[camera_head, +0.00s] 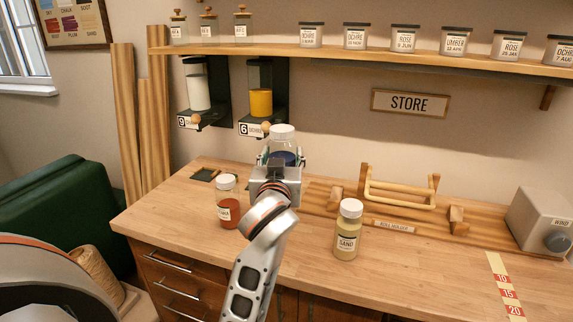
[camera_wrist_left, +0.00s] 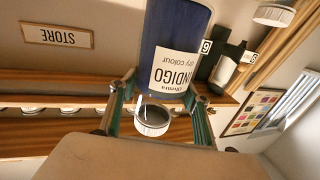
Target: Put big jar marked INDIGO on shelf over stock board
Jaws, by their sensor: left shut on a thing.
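The big jar marked INDIGO (camera_head: 283,158) has a white lid and dark blue contents. In the left wrist view the jar (camera_wrist_left: 178,45) shows upside down with its label facing the camera. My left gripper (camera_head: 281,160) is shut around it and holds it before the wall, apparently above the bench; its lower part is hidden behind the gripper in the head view. The long wooden shelf (camera_head: 400,60) runs along the wall, higher than the jar in the head view. A board reading STORE (camera_head: 409,103) hangs beneath it. My right gripper is not in view.
Two dispensers, one yellow (camera_head: 260,102), hang behind my gripper. A red jar (camera_head: 228,204) and a SAND jar (camera_head: 348,232) stand on the bench (camera_head: 420,272).

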